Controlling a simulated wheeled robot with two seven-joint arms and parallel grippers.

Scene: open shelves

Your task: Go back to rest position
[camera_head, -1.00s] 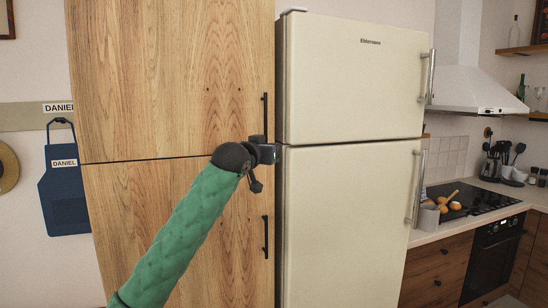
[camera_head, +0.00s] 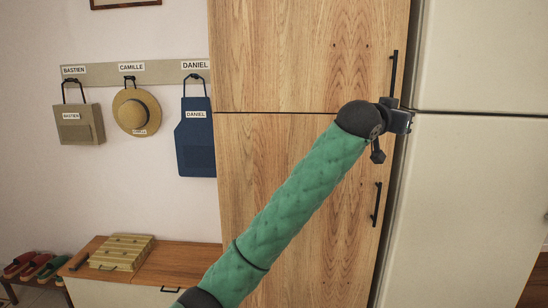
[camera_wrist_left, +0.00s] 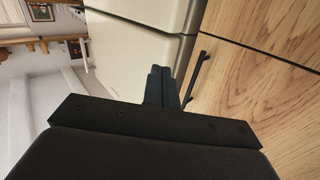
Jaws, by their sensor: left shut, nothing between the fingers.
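My left arm in its green sleeve comes up from the bottom of the head view. My left gripper (camera_head: 402,120) is at its end, just below the lower end of the upper black cabinet handle (camera_head: 393,75). In the left wrist view its dark fingers (camera_wrist_left: 160,84) are together with nothing between them. A black handle (camera_wrist_left: 194,82) lies just right of the fingers there; whether they touch it I cannot tell. My right gripper is in neither view.
The tall wooden cabinet (camera_head: 290,60) has both doors shut, with a lower handle (camera_head: 376,204). The cream fridge (camera_head: 465,190) stands close on the right. At left are a bench (camera_head: 180,265) with a wooden box (camera_head: 122,252), a shoe rack and a coat rail (camera_head: 105,73).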

